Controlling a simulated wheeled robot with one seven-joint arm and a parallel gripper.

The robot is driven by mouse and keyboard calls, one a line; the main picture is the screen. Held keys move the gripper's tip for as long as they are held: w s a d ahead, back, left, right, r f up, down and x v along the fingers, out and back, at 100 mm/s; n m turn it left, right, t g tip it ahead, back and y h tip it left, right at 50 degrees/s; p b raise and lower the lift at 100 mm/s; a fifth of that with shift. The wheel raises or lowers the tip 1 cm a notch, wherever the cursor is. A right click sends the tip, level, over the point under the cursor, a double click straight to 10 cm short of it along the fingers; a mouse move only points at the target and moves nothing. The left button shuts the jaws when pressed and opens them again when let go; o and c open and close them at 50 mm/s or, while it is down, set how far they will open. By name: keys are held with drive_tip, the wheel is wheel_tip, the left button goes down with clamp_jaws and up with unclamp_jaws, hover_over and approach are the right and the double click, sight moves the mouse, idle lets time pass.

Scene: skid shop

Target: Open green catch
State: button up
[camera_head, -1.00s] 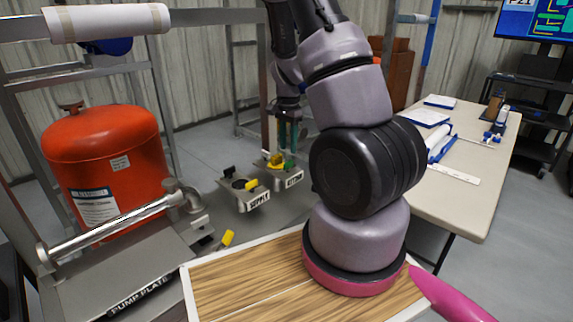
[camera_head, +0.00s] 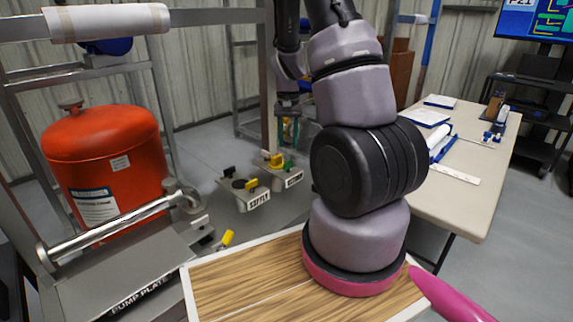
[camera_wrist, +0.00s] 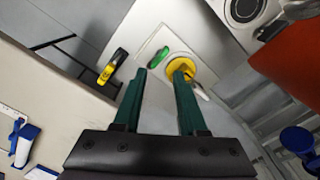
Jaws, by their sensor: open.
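The green catch (camera_wrist: 156,60) shows in the wrist view on a pale plate, just beyond and between my fingertips. It also shows small in the head view (camera_head: 289,166), on the right-hand labelled block. A round yellow part (camera_wrist: 182,68) lies beside it, partly covered by my right finger. My gripper (camera_wrist: 160,74) has dark green fingers, spread apart with nothing between them. In the head view my gripper (camera_head: 289,141) hangs above the right-hand block, seemingly clear of the catch. A yellow and black piece (camera_wrist: 112,67) stands left of the plate in the wrist view.
A second labelled block (camera_head: 243,196) with yellow and black parts sits to the left. A red tank (camera_head: 110,160) and a metal pipe (camera_head: 115,228) stand farther left. A table (camera_head: 480,180) with papers and tools is at right. Frame posts rise behind the blocks.

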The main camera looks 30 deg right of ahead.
drive_tip(key=n, duration=0.5)
drive_tip(key=shift+d+r, duration=0.1)
drive_tip(key=shift+r, duration=0.25)
drive_tip(key=shift+n, duration=1)
drive_tip(key=shift+r, duration=0.1)
drive_tip(key=n, duration=0.4)
drive_tip(key=shift+r, duration=0.4)
